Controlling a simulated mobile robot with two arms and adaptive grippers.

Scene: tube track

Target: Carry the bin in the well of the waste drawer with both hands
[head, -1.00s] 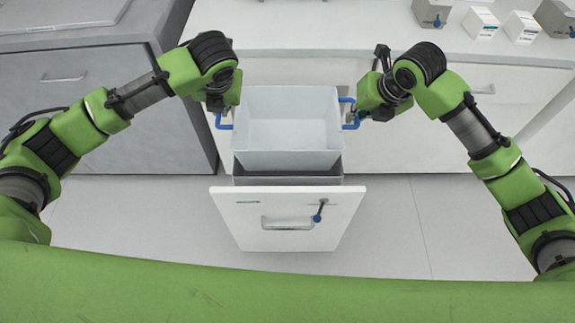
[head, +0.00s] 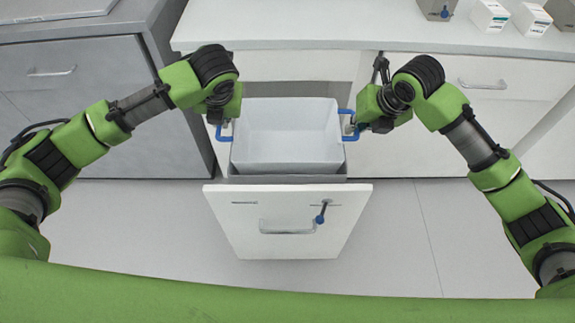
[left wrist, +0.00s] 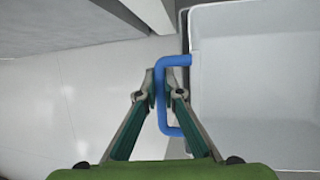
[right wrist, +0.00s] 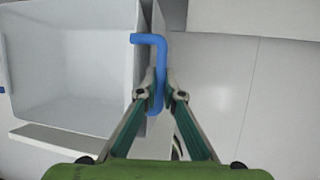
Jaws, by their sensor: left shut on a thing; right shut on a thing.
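The white, empty-looking bin (head: 288,135) is in the well of the pulled-out waste drawer (head: 287,215), its rim above the drawer's grey edge. It has a blue handle on each side. My left gripper (head: 222,120) is shut on the left blue handle, and the left wrist view shows its fingers around that handle (left wrist: 163,110). My right gripper (head: 358,122) is shut on the right blue handle, which shows between the fingers in the right wrist view (right wrist: 160,75). How far the bin's base is from the drawer floor is hidden.
The white counter (head: 300,28) with small boxes (head: 490,15) stands behind. A grey cabinet (head: 75,95) is at the left. Floor to the right is clear.

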